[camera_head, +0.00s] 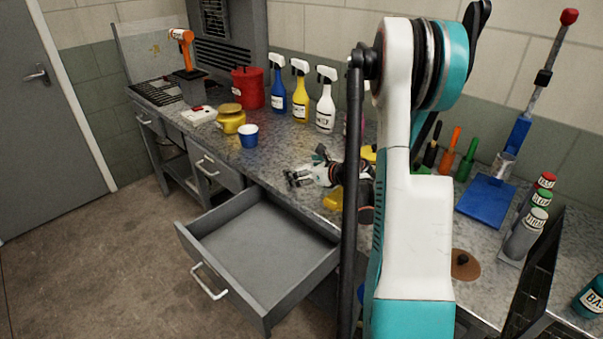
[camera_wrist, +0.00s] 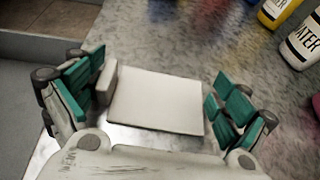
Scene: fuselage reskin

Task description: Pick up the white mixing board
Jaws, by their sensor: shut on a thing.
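The white mixing board (camera_wrist: 155,100) is a flat white rectangle in the wrist view, with a raised white block along its left edge. My gripper (camera_wrist: 160,92) has its teal-padded fingers on either side of it and is shut on it. In the head view my gripper (camera_head: 308,170) is low over the workbench, just behind the open drawer. I cannot make out the board clearly there, as the gripper largely hides it.
The open, empty drawer (camera_head: 262,245) juts from the workbench (camera_head: 280,148). Blue, yellow and white spray bottles (camera_head: 300,95) stand behind my gripper. A blue cup (camera_head: 249,135) and yellow pot (camera_head: 231,119) stand to the left. A blue board (camera_head: 485,200) lies at right.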

